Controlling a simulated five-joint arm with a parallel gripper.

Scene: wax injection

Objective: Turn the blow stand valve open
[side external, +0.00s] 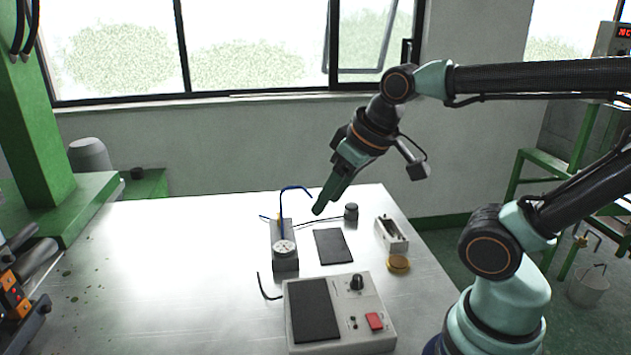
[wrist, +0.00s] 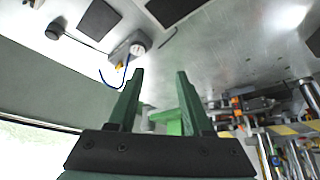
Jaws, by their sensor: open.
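The blow stand (side external: 285,262) is a grey block with a round white dial on its front end, standing on the metal table. A thin blue tube (side external: 283,205) rises from its back and bends over to the right. A small blue lever shows at the back left of the stand, and I cannot tell how far it is turned. The stand also shows in the wrist view (wrist: 122,52), upper left, with a yellow fitting (wrist: 119,67). My gripper (side external: 319,208) is open and empty above the table, right of the tube and apart from the stand; its fingers also show in the wrist view (wrist: 160,76).
A control box (side external: 375,298) with a black plate stands in front. The table's left side (side external: 170,260) is clear.

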